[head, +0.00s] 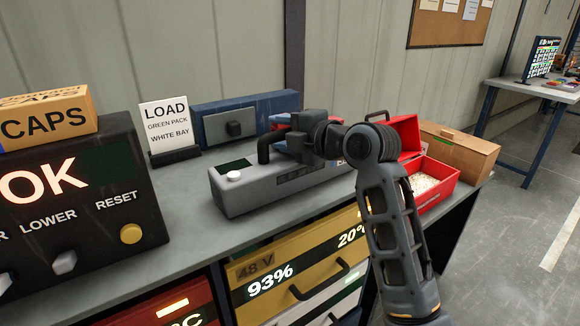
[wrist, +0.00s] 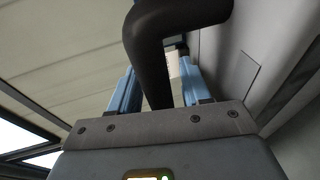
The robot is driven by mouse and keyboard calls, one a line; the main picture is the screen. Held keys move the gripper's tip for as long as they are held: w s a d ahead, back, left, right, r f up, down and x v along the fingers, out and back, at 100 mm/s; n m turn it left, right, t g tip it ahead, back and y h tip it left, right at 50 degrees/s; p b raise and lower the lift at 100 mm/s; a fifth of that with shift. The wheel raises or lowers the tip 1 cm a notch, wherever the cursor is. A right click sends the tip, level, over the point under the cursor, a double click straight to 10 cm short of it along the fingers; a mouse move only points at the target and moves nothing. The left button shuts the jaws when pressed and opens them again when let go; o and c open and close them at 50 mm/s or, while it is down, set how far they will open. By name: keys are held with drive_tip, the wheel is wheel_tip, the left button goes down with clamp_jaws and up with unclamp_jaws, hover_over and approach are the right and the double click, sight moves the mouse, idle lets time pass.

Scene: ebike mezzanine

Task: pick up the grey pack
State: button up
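The grey pack (head: 235,198) lies on the workbench in the middle of the head view, a long box with a white knob, a dark green panel and a black handle (head: 264,152). My gripper (head: 279,143) is at this handle, just above the pack, and hides part of the handle and pack. In the wrist view the black handle (wrist: 152,55) passes between the two blue fingers of my gripper (wrist: 158,82). A gap shows between the handle and the right finger, so the gripper looks open around the handle.
A black control box (head: 100,210) with an orange CAPS carton (head: 45,122) stands left. Behind the pack are a LOAD sign (head: 166,125) and a blue unit (head: 215,112). Right are an open red box (head: 436,190) and a brown box (head: 465,152). A yellow pack (head: 300,285) sits below.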

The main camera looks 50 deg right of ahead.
clamp_jaws()
idle(1.1)
drive_tip(key=shift+r, duration=0.3)
